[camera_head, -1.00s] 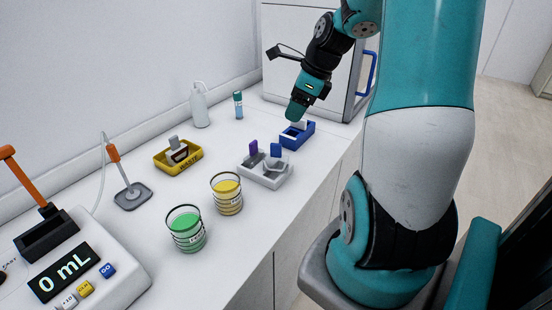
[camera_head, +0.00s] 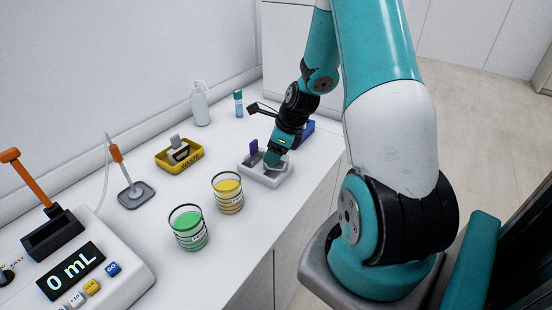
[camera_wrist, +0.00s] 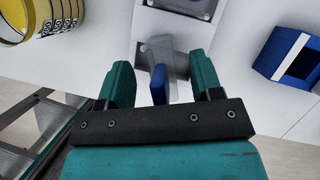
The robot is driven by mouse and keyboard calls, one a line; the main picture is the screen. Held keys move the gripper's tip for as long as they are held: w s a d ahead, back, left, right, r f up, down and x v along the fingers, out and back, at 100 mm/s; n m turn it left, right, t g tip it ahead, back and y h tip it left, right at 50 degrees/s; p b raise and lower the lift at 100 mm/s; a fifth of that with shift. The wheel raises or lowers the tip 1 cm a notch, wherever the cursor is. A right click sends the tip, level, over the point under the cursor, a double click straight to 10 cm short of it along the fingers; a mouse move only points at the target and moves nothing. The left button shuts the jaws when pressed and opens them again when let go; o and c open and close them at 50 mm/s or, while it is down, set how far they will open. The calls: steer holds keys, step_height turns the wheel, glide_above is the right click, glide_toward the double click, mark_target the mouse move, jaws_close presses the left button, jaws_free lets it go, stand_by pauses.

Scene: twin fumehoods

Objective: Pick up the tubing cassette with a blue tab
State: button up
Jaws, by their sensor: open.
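The blue tab (camera_wrist: 158,86) of the tubing cassette stands upright between the two teal fingers of my gripper (camera_wrist: 162,68) in the wrist view. There is a visible gap on each side of it. Below it, the cassette's grey, partly clear body (camera_wrist: 158,50) shows. In the head view my gripper (camera_head: 272,158) is low over the pale tray (camera_head: 265,181) and hides the blue tab. A second cassette with a purple tab (camera_head: 253,147) stands just left of my gripper. My gripper is open and holds nothing.
A blue box (camera_head: 307,131) stands right of the tray; it also shows in the wrist view (camera_wrist: 288,55). A beaker with yellow liquid (camera_head: 228,194) and one with green liquid (camera_head: 188,228) stand left of the tray. A yellow waste tray (camera_head: 178,155) lies farther back.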

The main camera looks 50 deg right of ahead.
steer(key=shift+f, duration=0.2)
steer(key=c, duration=1.1)
steer(key=shift+r, duration=0.15)
